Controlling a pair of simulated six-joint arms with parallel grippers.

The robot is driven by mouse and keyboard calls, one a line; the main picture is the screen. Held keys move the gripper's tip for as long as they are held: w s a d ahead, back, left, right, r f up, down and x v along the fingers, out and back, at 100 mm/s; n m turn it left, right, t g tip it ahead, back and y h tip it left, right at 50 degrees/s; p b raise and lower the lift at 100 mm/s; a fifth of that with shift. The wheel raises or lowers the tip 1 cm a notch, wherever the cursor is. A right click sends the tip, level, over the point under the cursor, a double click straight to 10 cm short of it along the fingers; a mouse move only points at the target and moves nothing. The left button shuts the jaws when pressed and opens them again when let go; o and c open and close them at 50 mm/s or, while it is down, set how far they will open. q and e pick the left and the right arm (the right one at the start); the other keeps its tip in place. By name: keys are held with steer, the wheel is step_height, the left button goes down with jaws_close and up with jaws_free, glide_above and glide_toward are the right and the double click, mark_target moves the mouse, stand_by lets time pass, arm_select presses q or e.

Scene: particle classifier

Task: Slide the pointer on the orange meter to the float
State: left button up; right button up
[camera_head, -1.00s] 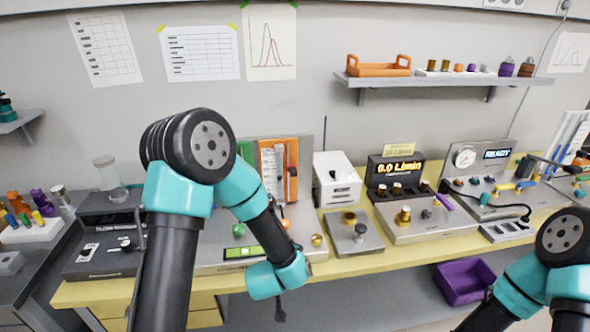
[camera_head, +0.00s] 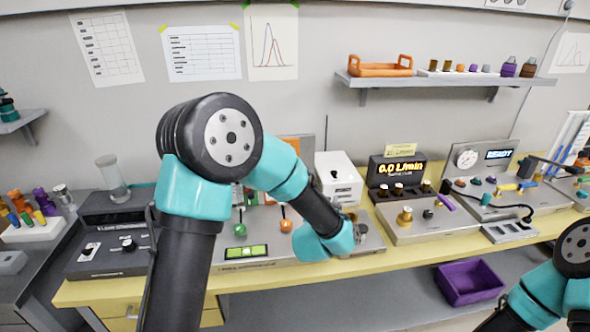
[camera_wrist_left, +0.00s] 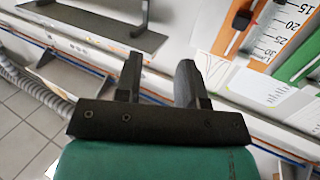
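The orange meter (camera_head: 300,146) is mostly hidden behind my left arm in the head view; only its top edge shows. In the left wrist view, part of the orange meter (camera_wrist_left: 225,45) shows at the upper right, with a white scale (camera_wrist_left: 285,28) beside it. A dark piece that looks like the pointer (camera_wrist_left: 242,19) sits on the orange strip. I cannot make out the float. My left gripper (camera_wrist_left: 158,72) has its two dark fingers apart with nothing between them, away from the meter. In the head view its fingers are hidden. My right gripper is out of view.
Green (camera_head: 240,227) and orange (camera_head: 285,225) knobs stand on the meter's base, near a green level (camera_head: 246,252). A white box (camera_head: 338,180) and a flow display unit (camera_head: 400,168) stand right of my left arm. A purple bin (camera_head: 468,282) sits below the bench.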

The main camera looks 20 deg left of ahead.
arm_select(q)
steer(key=a+n+g+y, duration=0.1)
steer(key=a+n+y, duration=0.4)
steer(key=a+y, duration=0.2)
steer(key=shift+s+f+n+y, duration=0.15)
steer(key=shift+f+n+y, duration=0.25)
steer(key=shift+f, duration=0.05)
steer(key=shift+a, duration=0.1)
steer(key=x, duration=1.7)
steer(key=shift+w+a+f, duration=0.15)
steer(key=shift+w+f, duration=0.05)
jaws_close()
